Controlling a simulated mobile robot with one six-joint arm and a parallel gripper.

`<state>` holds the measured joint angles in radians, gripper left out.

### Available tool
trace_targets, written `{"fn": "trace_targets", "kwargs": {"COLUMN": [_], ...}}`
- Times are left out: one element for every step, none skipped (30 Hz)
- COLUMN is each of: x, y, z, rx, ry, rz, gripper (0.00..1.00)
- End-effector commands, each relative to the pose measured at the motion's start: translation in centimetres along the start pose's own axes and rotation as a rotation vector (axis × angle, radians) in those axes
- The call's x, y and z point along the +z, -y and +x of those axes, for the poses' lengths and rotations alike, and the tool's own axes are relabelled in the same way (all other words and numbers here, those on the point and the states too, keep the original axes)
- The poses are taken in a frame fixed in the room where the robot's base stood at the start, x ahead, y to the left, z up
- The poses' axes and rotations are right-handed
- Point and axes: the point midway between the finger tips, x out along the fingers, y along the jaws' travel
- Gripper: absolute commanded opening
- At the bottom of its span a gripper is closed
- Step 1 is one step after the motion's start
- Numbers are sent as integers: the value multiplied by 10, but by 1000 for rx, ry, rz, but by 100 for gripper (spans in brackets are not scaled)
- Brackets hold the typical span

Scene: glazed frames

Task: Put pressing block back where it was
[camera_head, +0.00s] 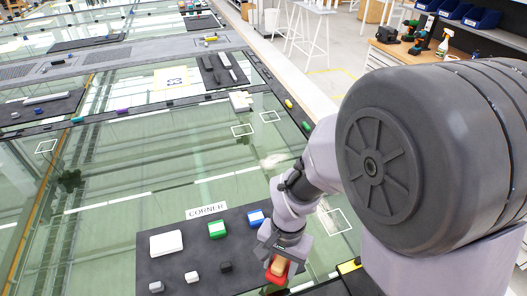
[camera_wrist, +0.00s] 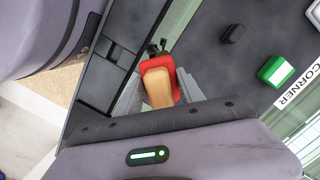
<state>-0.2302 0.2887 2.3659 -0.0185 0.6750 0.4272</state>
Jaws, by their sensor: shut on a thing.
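The pressing block is red with a tan wooden part; it shows at the bottom of the head view (camera_head: 278,267) and in the middle of the wrist view (camera_wrist: 158,88). My gripper (camera_head: 283,262) is shut on it, with grey fingers on both sides in the wrist view (camera_wrist: 160,95). The block appears over the right part of a dark mat (camera_head: 220,260) by the "CORNER" label (camera_head: 206,210). I cannot tell whether it touches the mat. My gripper and arm hide part of the mat.
On the mat are a white block (camera_head: 166,243), a green-and-white block (camera_head: 217,229), a blue-and-white block (camera_head: 255,218), a small black block (camera_head: 225,267) and two small pale blocks (camera_head: 191,277). Bare glass (camera_head: 130,185) lies beyond. White square outlines (camera_head: 336,222) mark the glass.

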Motion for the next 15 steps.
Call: {"fn": "trace_targets", "kwargs": {"x": [-11, -17, -24, -28, -31, -35, -37, -39, -41, -44, -47, -47, -48, -48, -49], "y": [11, 17, 24, 28, 32, 36, 38, 40, 42, 45, 48, 47, 46, 46, 46], "z": [5, 5, 5, 5, 5, 4, 4, 4, 4, 4, 4, 15, 23, 30, 37], "rx": [0, 0, 0, 0, 0, -1, 0, 0, 0, 1, 0, 2, 3, 2, 2], "ry": [-1, -1, -1, 0, 0, -1, 0, 0, 0, 0, -1, 2, 3, 2, 3], "rz": [-1, -1, -1, 0, 0, 0, 0, 0, 0, 0, 0, 1, 1, 1, 2], "gripper": [1, 1, 1, 1, 1, 1, 1, 1, 1, 1, 1, 1, 1, 1, 1]}}
